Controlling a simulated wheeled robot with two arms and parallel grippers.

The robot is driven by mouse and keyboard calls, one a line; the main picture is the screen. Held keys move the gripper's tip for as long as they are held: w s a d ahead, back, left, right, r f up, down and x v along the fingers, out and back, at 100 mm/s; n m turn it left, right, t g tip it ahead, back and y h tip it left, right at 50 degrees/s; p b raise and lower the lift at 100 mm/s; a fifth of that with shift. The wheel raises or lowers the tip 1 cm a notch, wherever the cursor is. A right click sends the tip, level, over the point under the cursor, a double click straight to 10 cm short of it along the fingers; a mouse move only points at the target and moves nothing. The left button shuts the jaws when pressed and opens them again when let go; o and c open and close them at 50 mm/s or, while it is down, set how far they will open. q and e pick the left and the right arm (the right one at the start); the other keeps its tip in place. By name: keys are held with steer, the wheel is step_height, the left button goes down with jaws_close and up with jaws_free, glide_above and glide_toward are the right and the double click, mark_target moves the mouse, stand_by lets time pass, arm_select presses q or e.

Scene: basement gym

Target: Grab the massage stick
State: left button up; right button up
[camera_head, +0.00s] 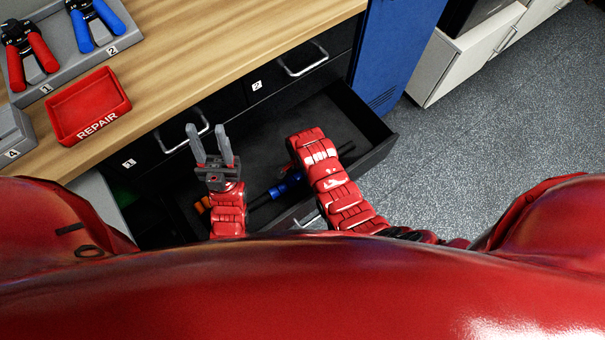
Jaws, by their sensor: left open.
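A dark stick with blue parts (288,185) lies in the open black drawer (376,130), partly covered by my right arm. I cannot tell for sure that it is the massage stick. A small orange piece (202,204) shows at the drawer's left, partly hidden by my left arm. My left gripper (206,130) is open and empty, its two grey fingers apart, above the left of the drawer and left of the stick. My right arm reaches over the drawer, and its gripper is hidden behind its red links.
The wooden worktop (215,50) holds a red REPAIR tray (90,105) and a grey tray (75,63) with red-handled (30,55) and blue-handled pliers (95,22). A blue cabinet (395,50) stands beyond the drawer. Grey floor (500,120) on the right is clear.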

jaws_close()
stand_by(0.4)
